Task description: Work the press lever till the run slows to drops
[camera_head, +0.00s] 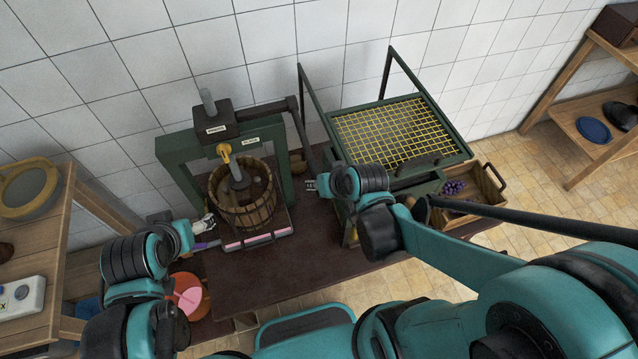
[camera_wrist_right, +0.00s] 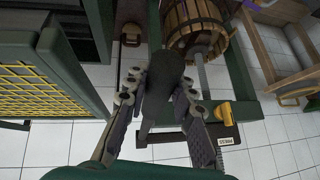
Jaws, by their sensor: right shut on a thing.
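The press has a green frame (camera_head: 178,160), a black head (camera_head: 212,122) and a wooden slatted basket (camera_head: 232,214) with a screw down its middle. The black press lever (camera_head: 299,128) runs right from the head, then bends down towards my right gripper (camera_head: 311,185). In the right wrist view my right gripper (camera_wrist_right: 160,97) is shut on the lever's dark grip (camera_wrist_right: 166,70). My left gripper (camera_head: 207,225) is by the basket's lower left side; its small fingers do not show whether they are open. A tray with a pinkish edge (camera_head: 262,241) is under the basket. No run of liquid can be made out.
A green stand with a yellow grid (camera_head: 393,132) is right of the press, above a wooden crate (camera_head: 490,188) with dark grapes (camera_head: 453,187). A red bucket (camera_head: 186,298) stands below the dark table (camera_head: 290,262) at the left. Wooden shelves flank both sides.

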